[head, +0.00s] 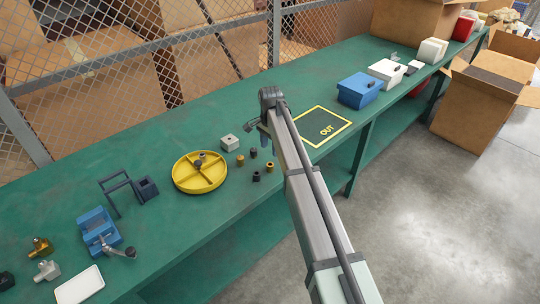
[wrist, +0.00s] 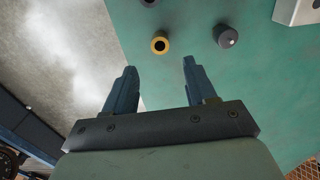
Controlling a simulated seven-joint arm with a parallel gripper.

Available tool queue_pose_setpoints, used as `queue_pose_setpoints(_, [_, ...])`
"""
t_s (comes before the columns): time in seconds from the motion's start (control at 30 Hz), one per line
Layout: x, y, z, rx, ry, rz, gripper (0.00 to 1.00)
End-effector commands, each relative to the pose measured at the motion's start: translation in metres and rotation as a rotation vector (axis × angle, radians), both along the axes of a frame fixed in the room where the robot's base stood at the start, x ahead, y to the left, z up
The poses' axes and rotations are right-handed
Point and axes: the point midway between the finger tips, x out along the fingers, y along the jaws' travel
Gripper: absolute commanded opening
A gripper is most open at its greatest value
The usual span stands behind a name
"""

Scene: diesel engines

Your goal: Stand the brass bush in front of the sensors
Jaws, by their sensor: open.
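A brass bush (wrist: 160,44), a short brass ring with a dark hole, stands on the green bench just beyond my fingertips in the wrist view. It appears to be the brass piece (head: 270,167) right of the tray in the head view. A second brass piece (head: 240,160) stands nearer the white block. My gripper (wrist: 159,65) is open and empty, its fingers apart; in the head view (head: 265,141) it hangs above the bench, partly hidden by my arm. A dark round piece with a pale tip (wrist: 226,36) stands right of the bush. I cannot tell which things are the sensors.
A yellow divided round tray (head: 199,172) holds small dark pieces. A white block (head: 229,143) stands behind the small parts. A yellow-outlined OUT area (head: 325,127) lies clear at right. A blue vise (head: 98,231) and fittings (head: 47,270) are at left. The bench's front edge is close.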

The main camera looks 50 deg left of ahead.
Motion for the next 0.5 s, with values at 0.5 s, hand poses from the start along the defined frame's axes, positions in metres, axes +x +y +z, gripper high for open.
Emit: queue_pose_setpoints(0.5, [0.0, 0.0, 0.044, -0.001, 0.0, 0.0, 0.56])
